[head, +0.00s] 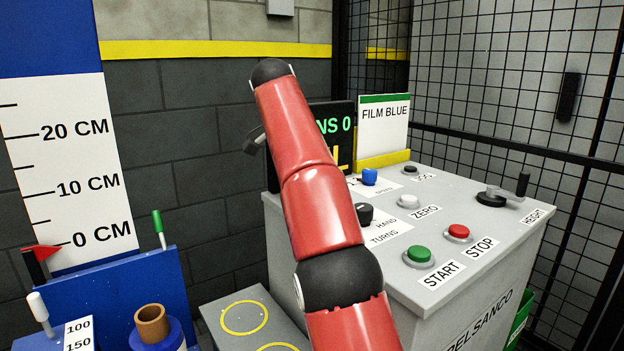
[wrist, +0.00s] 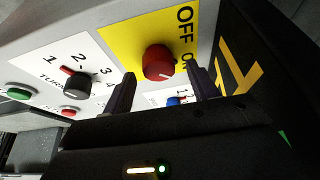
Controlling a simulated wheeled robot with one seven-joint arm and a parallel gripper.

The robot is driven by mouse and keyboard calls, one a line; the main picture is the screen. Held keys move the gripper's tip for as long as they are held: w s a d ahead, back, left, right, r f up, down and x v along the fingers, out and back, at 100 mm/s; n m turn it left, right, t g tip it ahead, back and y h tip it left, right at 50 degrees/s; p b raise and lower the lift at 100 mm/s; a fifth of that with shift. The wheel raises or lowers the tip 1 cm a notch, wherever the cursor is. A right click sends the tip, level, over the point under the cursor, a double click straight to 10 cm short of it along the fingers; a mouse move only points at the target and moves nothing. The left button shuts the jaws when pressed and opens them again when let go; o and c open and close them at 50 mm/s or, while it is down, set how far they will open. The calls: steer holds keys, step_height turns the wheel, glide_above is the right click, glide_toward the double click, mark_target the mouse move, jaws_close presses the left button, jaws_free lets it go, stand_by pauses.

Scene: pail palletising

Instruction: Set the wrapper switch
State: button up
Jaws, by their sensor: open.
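In the wrist view a red round knob (wrist: 157,62) sits on a yellow plate (wrist: 122,33) marked OFF and ON. A pale mark shows on its face; I cannot tell which label it points to. My gripper (wrist: 160,70) is open, with one dark finger on each side of the knob in the picture. Gaps show between fingers and knob, and the depth between them is unclear. In the head view my red arm hides the red knob and its yellow plate, and my jaws are not clearly seen.
A black TURNS knob (wrist: 76,86) with a red pointer is left of my fingers; a blue knob (wrist: 173,101) shows between them. The grey console (head: 470,285) bears START (head: 418,254) and STOP (head: 458,231) buttons and a HEIGHT crank (head: 505,190). Mesh fencing (head: 500,80) stands behind.

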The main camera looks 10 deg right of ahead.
steer(key=shift+s+a+r, duration=0.15)
steer(key=shift+a, duration=0.2)
steer(key=s+a, duration=0.4)
steer(key=a, duration=0.6)
steer(key=shift+s+a, duration=0.15)
steer(key=shift+a, duration=0.15)
